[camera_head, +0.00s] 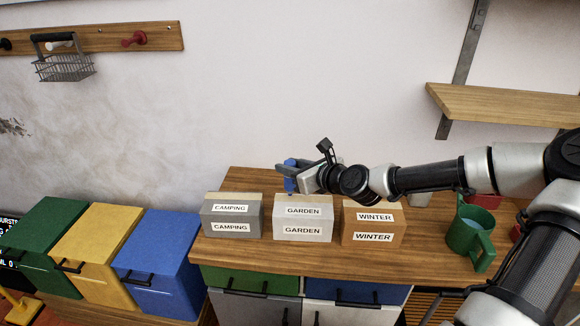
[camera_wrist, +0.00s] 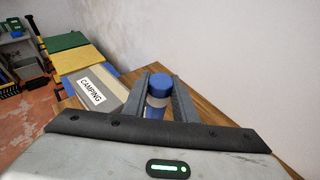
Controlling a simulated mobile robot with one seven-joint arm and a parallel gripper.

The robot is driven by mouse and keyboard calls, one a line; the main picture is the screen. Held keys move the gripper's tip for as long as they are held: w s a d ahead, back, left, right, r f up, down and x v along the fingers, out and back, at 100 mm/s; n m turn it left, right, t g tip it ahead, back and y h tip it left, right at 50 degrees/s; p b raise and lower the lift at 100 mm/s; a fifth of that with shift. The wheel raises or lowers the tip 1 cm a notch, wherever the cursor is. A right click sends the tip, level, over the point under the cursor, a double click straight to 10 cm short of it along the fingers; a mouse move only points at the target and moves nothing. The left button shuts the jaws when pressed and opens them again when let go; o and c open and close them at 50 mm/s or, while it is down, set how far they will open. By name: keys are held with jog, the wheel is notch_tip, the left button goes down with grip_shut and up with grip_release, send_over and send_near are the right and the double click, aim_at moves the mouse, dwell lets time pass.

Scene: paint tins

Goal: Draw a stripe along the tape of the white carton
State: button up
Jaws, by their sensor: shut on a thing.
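The white carton (camera_head: 303,222), labelled GARDEN, stands in the middle of a row of three on the wooden worktop (camera_head: 240,184). A tan tape strip (camera_head: 305,197) shows along its top. My gripper (camera_head: 289,176) is behind and above the carton's far left part, apart from it as far as I can tell. It is shut on a blue marker (camera_wrist: 157,92) with a pale band. The marker also shows as a blue patch in the head view (camera_head: 290,184); its lower end is hidden. The white carton is not seen in the wrist view.
The grey CAMPING carton (camera_head: 232,218) stands left of the white one, the brown WINTER carton (camera_head: 374,238) right. A green jug (camera_head: 466,236) is further right. A wooden shelf (camera_head: 505,104) hangs above right. Green, yellow and blue (camera_head: 157,262) bins stand left. The wall is close behind.

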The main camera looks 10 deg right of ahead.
jog(key=shift+f, duration=0.7)
dwell(1.2)
jog(key=shift+s+d, duration=0.1)
jog(key=shift+s+d+p, duration=0.25)
jog(key=shift+d+p, duration=0.1)
jog(key=shift+d, duration=0.55)
jog(key=shift+d+f, duration=0.1)
jog(key=shift+d, duration=0.05)
jog(key=shift+s+d+p, duration=0.3)
jog(key=shift+d+p, duration=0.05)
jog(key=shift+d, duration=0.5)
jog(key=shift+d, duration=0.15)
jog(key=shift+s+d+p, duration=0.2)
jog(key=shift+d+p, duration=0.1)
jog(key=shift+d, duration=0.5)
jog(key=shift+d, duration=0.15)
jog(key=shift+s+d, duration=0.3)
jog(key=shift+d, duration=0.55)
